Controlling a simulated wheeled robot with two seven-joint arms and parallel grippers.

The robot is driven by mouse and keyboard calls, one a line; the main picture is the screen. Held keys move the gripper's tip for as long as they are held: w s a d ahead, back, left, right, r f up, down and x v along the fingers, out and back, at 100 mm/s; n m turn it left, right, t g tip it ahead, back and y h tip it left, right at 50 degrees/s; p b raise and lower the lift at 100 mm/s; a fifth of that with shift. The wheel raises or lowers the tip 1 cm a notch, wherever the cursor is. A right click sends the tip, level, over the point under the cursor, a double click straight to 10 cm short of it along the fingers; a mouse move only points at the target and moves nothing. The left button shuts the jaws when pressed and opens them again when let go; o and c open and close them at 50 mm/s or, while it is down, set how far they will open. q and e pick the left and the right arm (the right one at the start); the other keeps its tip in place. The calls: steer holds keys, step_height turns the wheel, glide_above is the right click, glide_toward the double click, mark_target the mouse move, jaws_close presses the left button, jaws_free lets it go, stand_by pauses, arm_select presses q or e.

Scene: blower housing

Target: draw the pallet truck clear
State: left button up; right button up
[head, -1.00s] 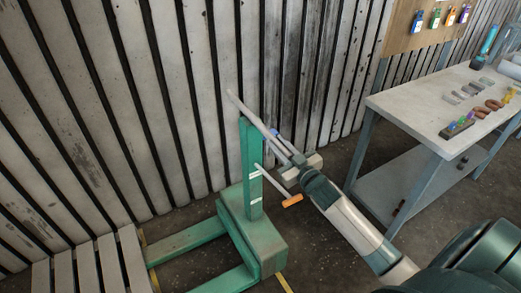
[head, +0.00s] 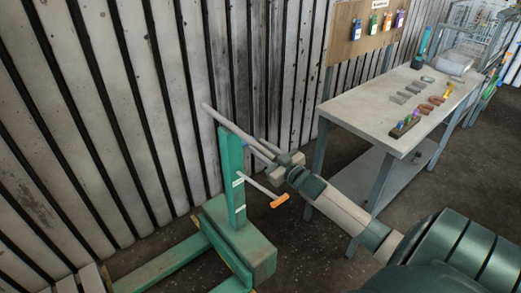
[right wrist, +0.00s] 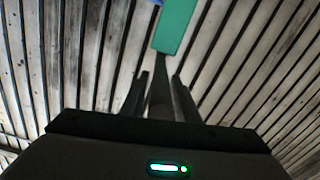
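The green pallet truck (head: 238,255) stands on the floor by the slatted wall. Its upright mast (head: 232,180) carries a long grey bar (head: 222,118) at the top and a thin rod with an orange grip (head: 279,201) lower down. Its forks (head: 155,264) point left; their far ends are cut off or hidden. Slats of a pallet (head: 90,280) show at the lower left corner. My right gripper (head: 271,153) is at the grey bar's near end. In the right wrist view its fingers (right wrist: 160,90) close around a dark bar, with the green mast beyond. My left gripper is out of view.
A grey workbench (head: 360,110) with tools and small parts stands to the right of the truck, its legs near my right arm. The slatted wall (head: 90,120) runs close behind the truck. Open floor (head: 310,265) lies in front.

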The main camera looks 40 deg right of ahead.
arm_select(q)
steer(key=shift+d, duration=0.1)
arm_select(e)
steer(key=shift+o, duration=0.5)
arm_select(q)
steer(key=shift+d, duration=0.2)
